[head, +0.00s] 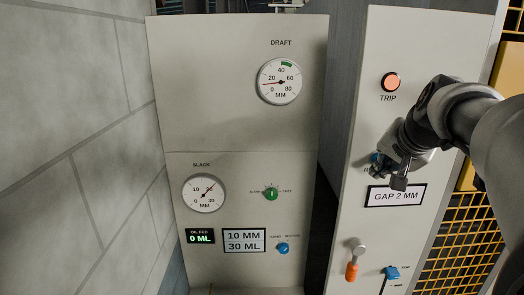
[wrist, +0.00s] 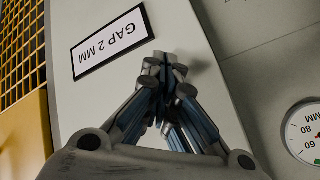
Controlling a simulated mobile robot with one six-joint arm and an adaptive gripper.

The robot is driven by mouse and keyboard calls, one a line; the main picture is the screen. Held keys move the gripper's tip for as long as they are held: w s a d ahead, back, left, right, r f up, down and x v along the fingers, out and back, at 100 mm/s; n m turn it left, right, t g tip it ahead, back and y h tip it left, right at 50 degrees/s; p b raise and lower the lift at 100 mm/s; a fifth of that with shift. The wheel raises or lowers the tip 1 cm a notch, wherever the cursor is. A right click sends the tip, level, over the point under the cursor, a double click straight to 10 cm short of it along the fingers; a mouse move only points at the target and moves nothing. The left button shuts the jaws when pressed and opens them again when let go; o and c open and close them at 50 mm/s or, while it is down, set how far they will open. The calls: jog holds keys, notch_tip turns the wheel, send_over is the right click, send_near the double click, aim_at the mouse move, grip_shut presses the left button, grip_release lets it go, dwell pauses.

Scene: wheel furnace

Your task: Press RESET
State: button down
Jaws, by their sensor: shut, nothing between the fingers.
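The right-hand panel (head: 365,100) carries an orange round button labelled TRIP (head: 390,82). Below it, a small blue control (head: 376,158) shows in the head view, mostly covered by my gripper (head: 383,172). Only the first letter of its label, an R, can be read. My gripper is shut and empty in front of the panel, just above the GAP 2 MM sign (head: 396,196). In the wrist view the closed fingertips (wrist: 165,64) lie beside the upside-down sign (wrist: 110,42). The blue control is not visible there, and I cannot tell whether the fingertips touch it.
A lever with an orange handle (head: 352,262) and a blue knob (head: 392,273) sit lower on the same panel. The left panel has DRAFT (head: 279,82) and SLACK (head: 204,193) gauges and a green knob (head: 271,194). Yellow mesh (head: 455,240) stands at the right.

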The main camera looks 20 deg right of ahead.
jog(key=shift+s, duration=0.1)
jog(key=shift+s+a+b, duration=0.2)
jog(key=shift+s+b, duration=0.25)
jog(key=shift+s, duration=0.25)
